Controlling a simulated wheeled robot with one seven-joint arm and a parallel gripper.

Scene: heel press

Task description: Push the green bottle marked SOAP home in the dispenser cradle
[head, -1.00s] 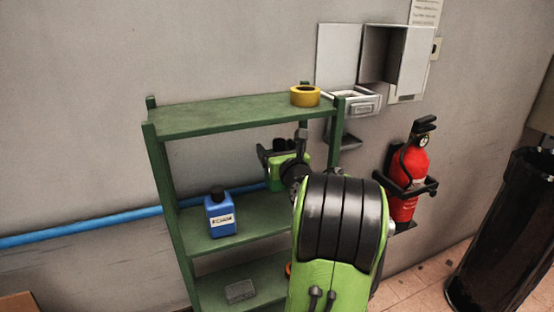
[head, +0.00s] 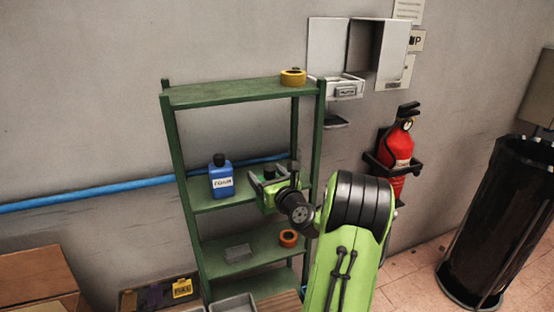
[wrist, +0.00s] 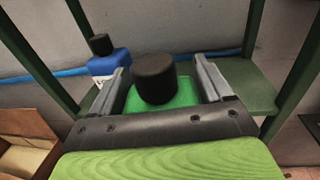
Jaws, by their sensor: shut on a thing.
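My gripper (head: 269,186) is shut on the green bottle and holds it upright in front of the shelf unit. In the wrist view the bottle's black cap and green shoulder (wrist: 178,97) sit between the two grey fingers of my gripper (wrist: 162,84). The bottle's lower body and any SOAP mark are hidden. The dispenser cradle (head: 338,92) is a pale, open-topped holder with a small label, low on the wall dispenser (head: 391,84). The dispenser's cover stands open. The cradle is above and to the right of my gripper, well apart from it.
A red extinguisher (head: 397,150) hangs below the dispenser. A black bin (head: 505,220) stands right. Cartons (head: 35,275) lie left.

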